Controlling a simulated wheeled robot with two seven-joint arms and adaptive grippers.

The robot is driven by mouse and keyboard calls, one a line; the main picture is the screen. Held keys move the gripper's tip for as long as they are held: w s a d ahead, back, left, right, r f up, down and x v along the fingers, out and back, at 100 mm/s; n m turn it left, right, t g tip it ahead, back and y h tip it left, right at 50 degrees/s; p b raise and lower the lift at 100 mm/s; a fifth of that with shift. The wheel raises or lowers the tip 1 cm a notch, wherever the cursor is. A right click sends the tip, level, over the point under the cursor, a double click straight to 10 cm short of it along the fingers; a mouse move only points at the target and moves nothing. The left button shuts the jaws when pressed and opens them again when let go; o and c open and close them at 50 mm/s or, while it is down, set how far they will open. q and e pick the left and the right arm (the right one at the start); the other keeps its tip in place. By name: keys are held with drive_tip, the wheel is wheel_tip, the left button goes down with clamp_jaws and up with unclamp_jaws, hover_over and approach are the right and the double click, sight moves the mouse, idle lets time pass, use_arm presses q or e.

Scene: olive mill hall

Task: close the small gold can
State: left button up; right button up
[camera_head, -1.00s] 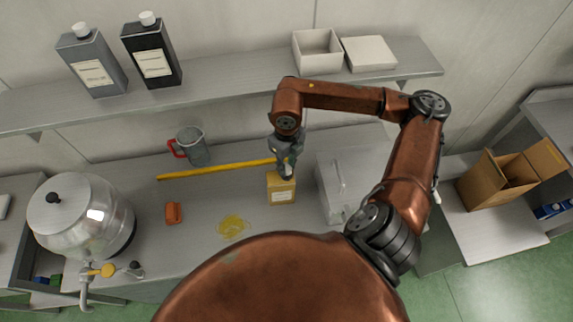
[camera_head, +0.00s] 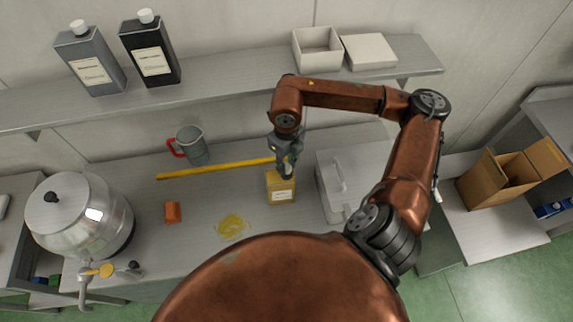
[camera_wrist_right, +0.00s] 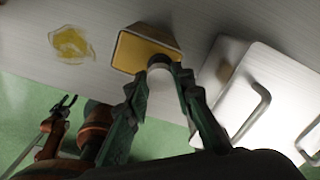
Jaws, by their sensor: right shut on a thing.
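The small gold can (camera_head: 281,190), a boxy tin with a pale label, stands upright on the steel bench; its gold top also shows in the right wrist view (camera_wrist_right: 140,52). My right gripper (camera_head: 287,170) is over the can, pointing down. In the right wrist view its fingers (camera_wrist_right: 163,82) are shut on a pale round cap (camera_wrist_right: 160,68), which overlaps the edge of the can's top. I cannot tell whether the cap is seated on the opening. My left gripper (camera_wrist_right: 66,101) shows small at the left of the right wrist view, its fingers apart and empty.
A lidded metal box (camera_head: 331,192) stands close right of the can. A yellow strip (camera_head: 210,169) lies behind it. A yellow spill (camera_head: 232,227), an orange block (camera_head: 172,212), a red-handled jug (camera_head: 193,146) and a steel urn (camera_head: 80,215) are left. A shelf (camera_head: 225,88) overhangs behind.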

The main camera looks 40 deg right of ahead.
drive_tip(key=shift+f+b, duration=1.15)
drive_tip(key=shift+b, duration=0.7)
idle(2.2)
drive_tip(key=o, duration=1)
drive_tip(key=shift+o, duration=0.2)
drive_tip(key=shift+c, duration=1.1)
